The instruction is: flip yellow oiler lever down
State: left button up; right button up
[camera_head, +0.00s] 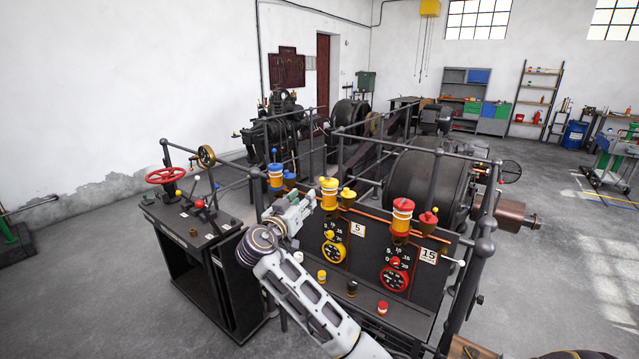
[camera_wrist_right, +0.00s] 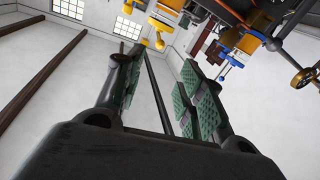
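The yellow oiler (camera_head: 329,194) stands on top of the dark control panel, above a yellow dial (camera_head: 334,252). My right gripper (camera_head: 306,204) is just left of this oiler in the head view. In the right wrist view my right gripper (camera_wrist_right: 162,65) has its green-padded fingers apart, with nothing held between them. A yellow part (camera_wrist_right: 159,43) shows beyond the fingertips, below a yellow-and-orange oiler body (camera_wrist_right: 165,22). I cannot tell whether that part is the lever or how it is set. My left gripper is in neither view.
A red oiler (camera_head: 402,216) stands to the right and a blue-and-yellow one (camera_head: 275,178) to the left. A blue part (camera_wrist_right: 226,70) is right of the fingers in the wrist view. Metal rails (camera_head: 488,225) border the panel. A red handwheel (camera_head: 165,175) is on the left console.

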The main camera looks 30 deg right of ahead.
aim_at(321, 181)
jog(key=shift+w+d, duration=0.1)
jog(key=shift+d, duration=0.05)
jog(key=p+x, duration=0.4)
jog(key=x, duration=0.8)
jog(key=shift+w+d+r, duration=0.1)
jog(key=shift+w+d, duration=0.35)
jog(key=shift+d, duration=0.15)
jog(key=shift+c, duration=0.4)
grip_shut()
